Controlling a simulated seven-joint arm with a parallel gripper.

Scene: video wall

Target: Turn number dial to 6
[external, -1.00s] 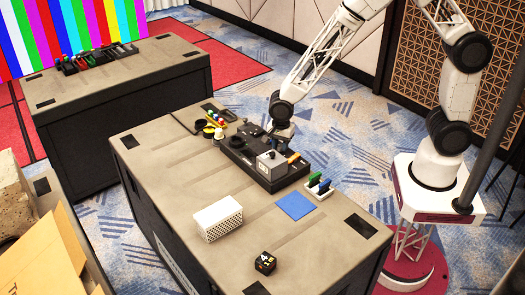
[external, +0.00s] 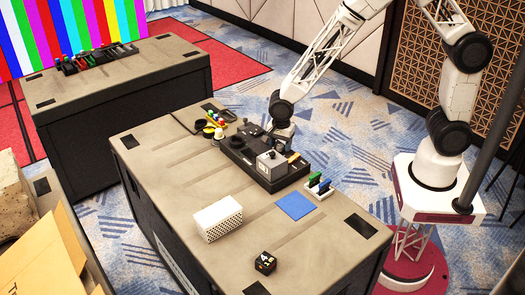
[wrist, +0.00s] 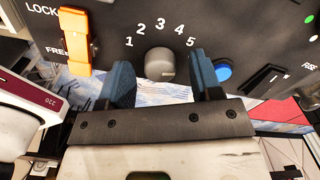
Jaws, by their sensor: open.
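The number dial (wrist: 160,65) is a round grey knob on the dark control panel (wrist: 105,30) in the wrist view. The numbers 1 to 5 curve above it; a 6 cannot be seen. My gripper (wrist: 162,72) is open, with one blue finger to the left of the dial and one to the right. No clear contact with the knob shows. In the external view, my gripper (external: 281,132) is at the far side of the black control panel (external: 237,152) on the table, and the dial is hidden there.
A blue button (wrist: 223,70) sits close beside the right finger, with a black rocker switch (wrist: 258,82) farther right. An orange LOCK/FREE lever (wrist: 75,40) is at the left. In the external view, a white perforated box (external: 218,220) and a blue square (external: 295,206) lie on the table.

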